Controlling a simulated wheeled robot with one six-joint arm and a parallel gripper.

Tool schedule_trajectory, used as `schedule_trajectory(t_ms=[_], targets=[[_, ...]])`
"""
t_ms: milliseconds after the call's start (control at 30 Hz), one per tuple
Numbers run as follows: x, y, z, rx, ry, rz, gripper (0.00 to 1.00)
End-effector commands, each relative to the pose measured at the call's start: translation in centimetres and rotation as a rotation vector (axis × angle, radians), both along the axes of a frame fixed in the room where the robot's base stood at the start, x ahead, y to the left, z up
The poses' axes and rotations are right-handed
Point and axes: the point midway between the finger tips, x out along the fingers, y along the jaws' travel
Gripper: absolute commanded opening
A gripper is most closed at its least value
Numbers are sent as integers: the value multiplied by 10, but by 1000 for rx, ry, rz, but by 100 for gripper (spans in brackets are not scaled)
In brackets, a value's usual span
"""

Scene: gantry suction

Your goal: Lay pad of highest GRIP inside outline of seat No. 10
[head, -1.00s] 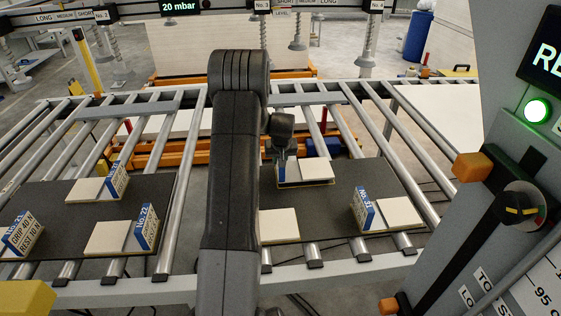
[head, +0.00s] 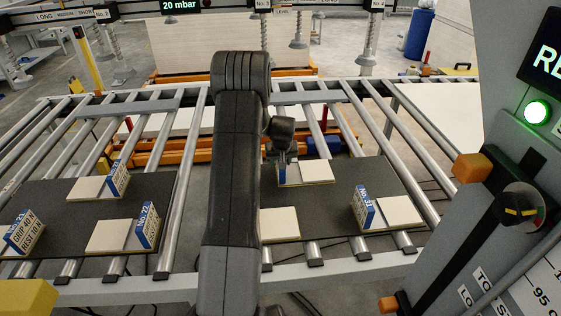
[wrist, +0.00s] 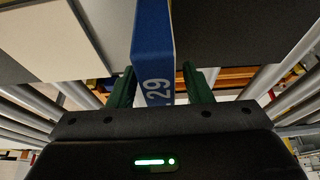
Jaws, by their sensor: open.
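Cream pads with blue upright tags lie on two dark mats, the left mat (head: 165,185) and the right mat (head: 335,190). On the left mat are a back pad (head: 88,188), a front pad (head: 108,236) tagged No. 22 and a pad at the left edge, whose tag (head: 24,232) reads GRIP 40 N, REST 10 N. On the right mat are a back pad (head: 308,172), a front pad (head: 280,223) and a right pad (head: 402,212). My gripper (wrist: 160,88) is open, its green fingers either side of a blue tag (wrist: 153,45) reading 29. Seat No. 10 is not identifiable.
The mats rest on a roller conveyor (head: 165,235). A control panel with a green lamp (head: 537,112) and an orange block (head: 472,167) stands close on the right. Gantry suction stems (head: 367,45) hang behind. A 20 mbar display (head: 181,6) is at the top.

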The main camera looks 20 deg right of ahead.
Motion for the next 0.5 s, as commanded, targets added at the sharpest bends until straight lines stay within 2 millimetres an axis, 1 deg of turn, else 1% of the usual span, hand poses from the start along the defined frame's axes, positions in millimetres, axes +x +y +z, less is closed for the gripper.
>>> schedule_trajectory(t_ms=[167,500], targets=[[-8,2,23,-2,-5,0,45],[-32,8,80,-2,-4,0,45]])
